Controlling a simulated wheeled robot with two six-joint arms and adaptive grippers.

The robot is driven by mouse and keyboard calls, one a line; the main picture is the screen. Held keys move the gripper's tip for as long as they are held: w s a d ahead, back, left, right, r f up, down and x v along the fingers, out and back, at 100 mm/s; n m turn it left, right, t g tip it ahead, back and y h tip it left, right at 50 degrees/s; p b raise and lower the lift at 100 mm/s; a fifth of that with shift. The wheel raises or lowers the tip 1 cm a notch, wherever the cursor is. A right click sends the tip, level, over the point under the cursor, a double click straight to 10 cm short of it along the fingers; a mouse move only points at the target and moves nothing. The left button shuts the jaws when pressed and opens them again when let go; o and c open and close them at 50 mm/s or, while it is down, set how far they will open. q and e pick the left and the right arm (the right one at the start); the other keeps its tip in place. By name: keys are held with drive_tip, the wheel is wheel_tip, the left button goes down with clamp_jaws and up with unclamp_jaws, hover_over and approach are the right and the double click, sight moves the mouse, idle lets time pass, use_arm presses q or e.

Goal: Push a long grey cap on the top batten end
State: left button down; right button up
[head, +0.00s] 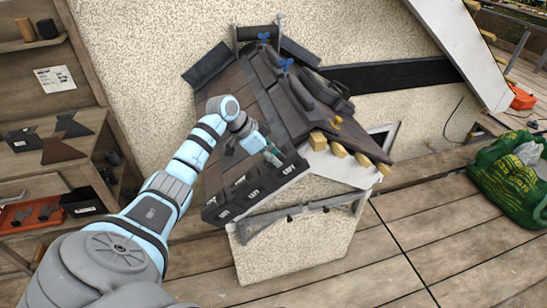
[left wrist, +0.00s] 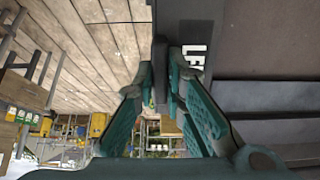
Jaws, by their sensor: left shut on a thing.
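My left gripper (head: 272,157) is low over the front edge of the small roof. In the left wrist view its teal fingers (left wrist: 161,85) are closed on a dark grey piece (left wrist: 160,62), which stands between them beside a dark surface with white lettering. I cannot tell whether this piece is the long grey cap. Pale wooden batten ends (head: 340,150) stick out along the roof's right edge, to the right of my gripper. The uppermost one I make out clearly is the batten end (head: 318,140) nearest my gripper. My right gripper is not in view.
A dark labelled tray (head: 226,214) runs along the roof's lower left edge. Dark tiles and blue-handled clamps (head: 285,64) lie on the roof. Wooden shelves (head: 35,160) stand at the left. A green bag (head: 508,175) sits on the deck at the right. The front deck is clear.

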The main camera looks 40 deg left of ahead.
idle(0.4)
use_arm(q)
drive_tip(key=c, duration=1.6)
unclamp_jaws()
drive_tip(key=shift+o, duration=0.2)
drive_tip(key=p+v, duration=0.2)
drive_tip(key=shift+r+p, duration=0.25)
drive_tip(key=shift+p, duration=0.1)
drive_tip(key=p+v, duration=0.3)
drive_tip(key=p, duration=0.1)
drive_tip(key=shift+s+a+r, duration=0.2)
drive_tip(key=shift+s+r, duration=0.05)
